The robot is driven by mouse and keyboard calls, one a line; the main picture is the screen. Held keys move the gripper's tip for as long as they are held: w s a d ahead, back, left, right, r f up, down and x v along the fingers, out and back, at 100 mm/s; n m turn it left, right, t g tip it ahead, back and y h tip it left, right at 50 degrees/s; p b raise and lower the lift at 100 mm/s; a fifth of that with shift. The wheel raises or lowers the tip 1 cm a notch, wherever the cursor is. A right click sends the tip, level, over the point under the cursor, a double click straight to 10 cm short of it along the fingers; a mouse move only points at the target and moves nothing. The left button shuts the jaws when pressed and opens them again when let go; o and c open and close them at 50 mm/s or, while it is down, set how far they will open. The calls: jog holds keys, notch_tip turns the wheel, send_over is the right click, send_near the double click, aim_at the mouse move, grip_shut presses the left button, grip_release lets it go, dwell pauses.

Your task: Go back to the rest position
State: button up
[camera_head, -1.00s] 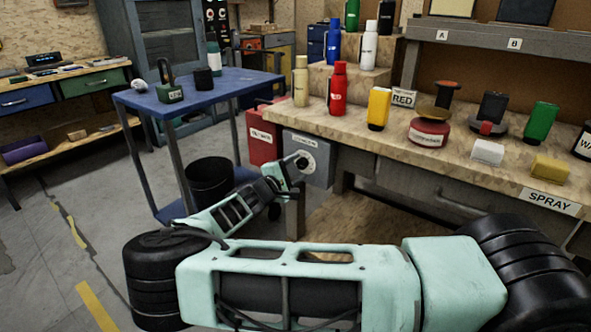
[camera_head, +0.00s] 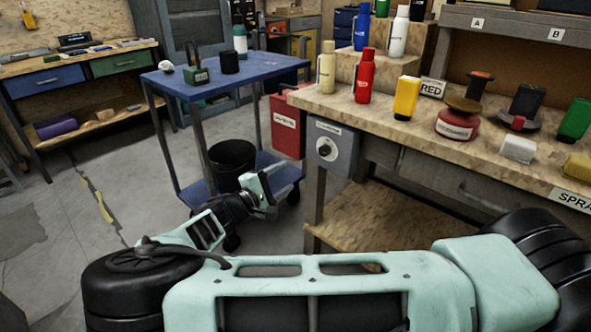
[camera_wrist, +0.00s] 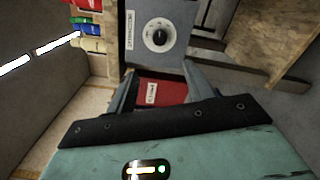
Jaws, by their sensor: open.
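My gripper (camera_head: 262,190) is in the lower middle of the head view, at the end of my pale green arm. A red box (camera_wrist: 162,92) with a label shows beyond the gap. A grey box with a round dial (camera_wrist: 158,35) is above it in that view.
The wooden workbench (camera_head: 340,108) holds several bottles and cans at right. The grey dial box (camera_head: 332,150) and red box (camera_head: 286,125) hang near its left end. A blue cart (camera_head: 262,80) stands left of it, near a black bin (camera_head: 232,160). Floor at left is clear.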

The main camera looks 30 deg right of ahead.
jog(key=shift+v, duration=0.95)
